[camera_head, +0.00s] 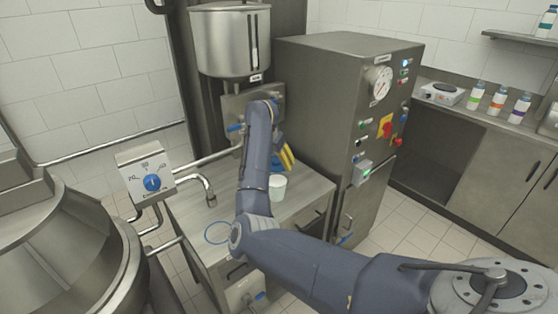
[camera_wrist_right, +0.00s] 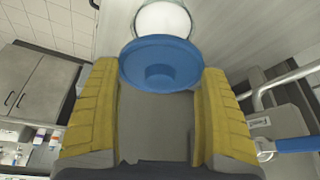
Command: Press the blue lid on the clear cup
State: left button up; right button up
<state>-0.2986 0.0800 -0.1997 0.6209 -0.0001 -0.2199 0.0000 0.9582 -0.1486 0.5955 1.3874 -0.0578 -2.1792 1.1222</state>
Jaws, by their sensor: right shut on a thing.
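My right gripper (camera_head: 286,157) has yellow fingers and is held above the counter, over the cup. In the right wrist view my right gripper (camera_wrist_right: 160,72) is shut on the blue lid (camera_wrist_right: 160,62), a round disc with a raised middle. The clear cup (camera_head: 278,188) stands upright on the counter with whitish contents. Its round white top also shows in the right wrist view (camera_wrist_right: 163,18), just beyond the lid, which overlaps its near edge in the picture. My left gripper is out of view.
A blue ring (camera_head: 217,232) lies on the steel counter (camera_head: 190,212) near a bent metal spout (camera_head: 208,190). A steel hopper (camera_head: 232,40) stands behind. A control cabinet (camera_head: 340,100) stands close on the right. A dial box (camera_head: 150,178) is at the left.

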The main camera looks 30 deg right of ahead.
aim_at(277, 178)
jog(key=shift+f, duration=3.2)
jog(key=shift+f, duration=0.1)
grip_shut()
jog(key=c, duration=1)
grip_release()
jog(key=v, duration=1.2)
